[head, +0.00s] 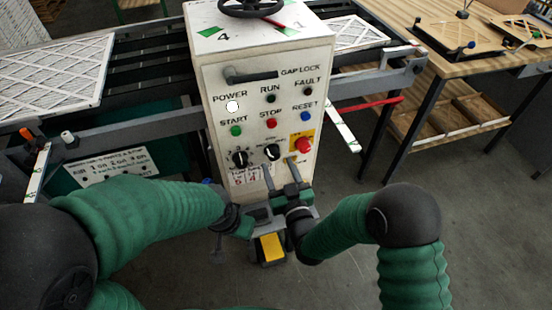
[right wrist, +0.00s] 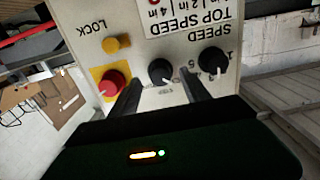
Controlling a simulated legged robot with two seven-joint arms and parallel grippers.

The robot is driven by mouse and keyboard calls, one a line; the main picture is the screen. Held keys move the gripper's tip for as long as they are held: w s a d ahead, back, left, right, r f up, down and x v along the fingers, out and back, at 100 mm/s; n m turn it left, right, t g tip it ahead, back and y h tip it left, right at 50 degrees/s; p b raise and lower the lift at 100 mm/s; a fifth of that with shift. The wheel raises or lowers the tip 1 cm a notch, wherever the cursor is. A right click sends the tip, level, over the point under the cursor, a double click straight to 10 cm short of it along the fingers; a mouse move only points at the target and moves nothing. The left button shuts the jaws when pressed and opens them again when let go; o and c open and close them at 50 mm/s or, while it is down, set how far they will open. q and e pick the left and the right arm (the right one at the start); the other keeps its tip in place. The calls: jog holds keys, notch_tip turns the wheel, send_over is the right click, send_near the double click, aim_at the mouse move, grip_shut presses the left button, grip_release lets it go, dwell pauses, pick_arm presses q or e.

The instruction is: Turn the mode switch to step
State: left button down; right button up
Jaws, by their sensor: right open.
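Two black knobs with white pointers sit low on the white machine's front panel (head: 285,85). The right knob (head: 271,152), beside the red button, appears to be the mode switch; its own label cannot be read. It also shows in the right wrist view (right wrist: 162,72), upside down. The left knob (head: 240,158) is the speed knob, labelled in the right wrist view (right wrist: 212,60). My right gripper (head: 281,174) is open, just below the right knob. In the right wrist view its fingers (right wrist: 163,92) point toward either side of this knob, with nothing between them. My left gripper (head: 238,224) is low, partly hidden.
A red button (head: 303,146) on a yellow plate is close right of the knob. Start, stop and reset buttons sit above. A yellow pedal (head: 271,246) is below the grippers. A wooden table (head: 455,75) stands at right; a conveyor with filters (head: 50,75) is at left.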

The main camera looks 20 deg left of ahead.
aim_at(275, 159)
jog(key=shift+x, duration=1.5)
jog(key=shift+c, duration=0.4)
grip_shut()
